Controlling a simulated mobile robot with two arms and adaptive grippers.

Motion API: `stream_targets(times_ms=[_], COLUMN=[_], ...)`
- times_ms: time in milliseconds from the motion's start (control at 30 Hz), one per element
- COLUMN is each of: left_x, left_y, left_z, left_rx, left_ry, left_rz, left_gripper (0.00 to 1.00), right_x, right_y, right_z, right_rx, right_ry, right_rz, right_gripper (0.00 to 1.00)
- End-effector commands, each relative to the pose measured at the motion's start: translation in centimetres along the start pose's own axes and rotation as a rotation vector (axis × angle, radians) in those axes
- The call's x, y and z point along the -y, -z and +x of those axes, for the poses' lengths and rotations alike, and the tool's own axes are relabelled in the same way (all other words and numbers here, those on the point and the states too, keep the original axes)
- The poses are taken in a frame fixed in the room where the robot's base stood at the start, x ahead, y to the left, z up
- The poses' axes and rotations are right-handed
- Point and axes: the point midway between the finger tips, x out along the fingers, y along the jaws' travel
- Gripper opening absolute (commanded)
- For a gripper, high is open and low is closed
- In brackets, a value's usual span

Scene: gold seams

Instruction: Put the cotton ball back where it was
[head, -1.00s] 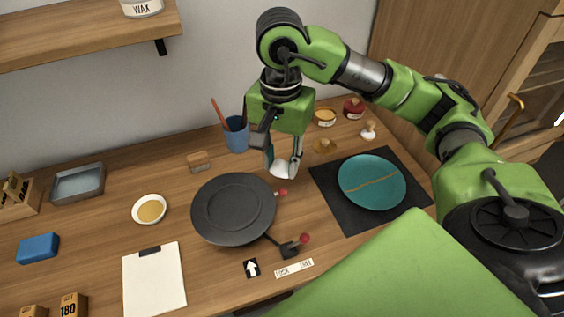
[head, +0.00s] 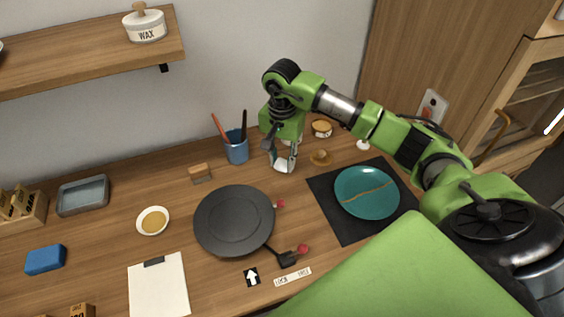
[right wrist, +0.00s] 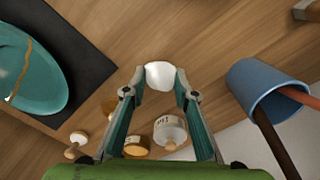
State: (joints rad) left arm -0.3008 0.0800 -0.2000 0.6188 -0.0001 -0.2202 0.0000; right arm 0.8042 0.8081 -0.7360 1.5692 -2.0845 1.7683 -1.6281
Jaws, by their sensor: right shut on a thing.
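The white cotton ball (right wrist: 159,75) is pinched between the two fingertips of my right gripper (right wrist: 158,88) in the right wrist view. In the head view my right gripper (head: 283,165) points down, its tips shut on the ball, at the back of the wooden table. It is behind and right of the dark round turntable (head: 234,219) and left of the black mat (head: 326,205). I cannot tell how far the ball is above the table. My left gripper is not in view.
A blue cup (head: 236,150) with tools stands left of my right gripper. A white jar (right wrist: 170,131) and a gold-coloured jar (head: 321,128) are close by. A cracked teal plate (head: 366,192) lies on the mat. A small bowl (head: 153,221) is left of the turntable.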

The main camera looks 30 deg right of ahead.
Motion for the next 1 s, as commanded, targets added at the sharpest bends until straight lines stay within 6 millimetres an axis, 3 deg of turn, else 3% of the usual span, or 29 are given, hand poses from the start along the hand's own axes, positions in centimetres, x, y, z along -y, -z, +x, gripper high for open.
stream_targets(times_ms=[133, 567, 600, 667, 1000], left_x=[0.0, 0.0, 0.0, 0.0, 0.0], left_y=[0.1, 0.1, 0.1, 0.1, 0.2], left_z=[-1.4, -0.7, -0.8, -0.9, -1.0], left_rx=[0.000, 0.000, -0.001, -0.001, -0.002], left_ry=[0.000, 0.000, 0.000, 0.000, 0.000], left_rz=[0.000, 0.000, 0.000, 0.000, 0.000], left_gripper=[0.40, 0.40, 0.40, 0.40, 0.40], right_x=[-0.1, 0.0, 0.0, 0.0, 0.0], right_y=[-0.2, -0.1, -0.1, -0.1, -0.1], right_z=[1.5, 2.5, 2.4, 2.4, 2.2], right_rx=[0.004, 0.000, 0.001, 0.001, 0.001], right_ry=[-0.002, 0.000, 0.000, 0.000, 0.000], right_rz=[-0.001, -0.002, -0.002, -0.002, -0.002], right_gripper=[0.09, 0.09, 0.32, 0.43, 0.43])
